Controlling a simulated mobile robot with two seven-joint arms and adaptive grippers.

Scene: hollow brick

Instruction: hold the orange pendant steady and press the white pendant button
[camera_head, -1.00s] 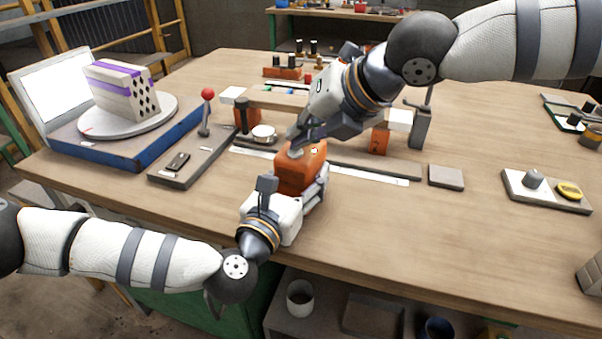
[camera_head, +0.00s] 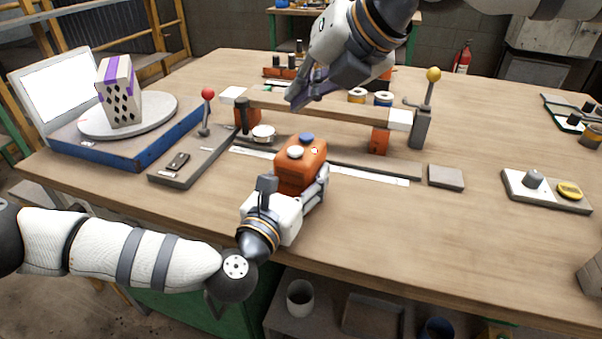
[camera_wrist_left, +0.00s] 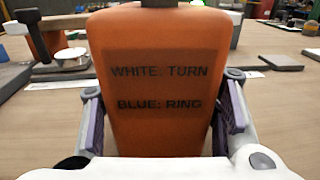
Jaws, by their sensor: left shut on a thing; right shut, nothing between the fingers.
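The orange pendant (camera_head: 298,176) stands upright near the front middle of the table. On its top are a white button (camera_head: 295,152) and a blue button (camera_head: 306,138). My left gripper (camera_head: 318,190) is shut on the pendant from the front, one finger on each side. In the left wrist view the pendant's face (camera_wrist_left: 158,85) reads "WHITE: TURN" and "BLUE: RING". My right gripper (camera_head: 292,103) is shut and empty, raised above and behind the pendant, clear of both buttons.
A hollow brick (camera_head: 121,92) with purple bands stands on a round turntable (camera_head: 163,117) at the left. A red-knobbed lever (camera_head: 207,112) and a yellow-knobbed lever (camera_head: 432,90) flank a wooden beam (camera_head: 320,106) behind the pendant.

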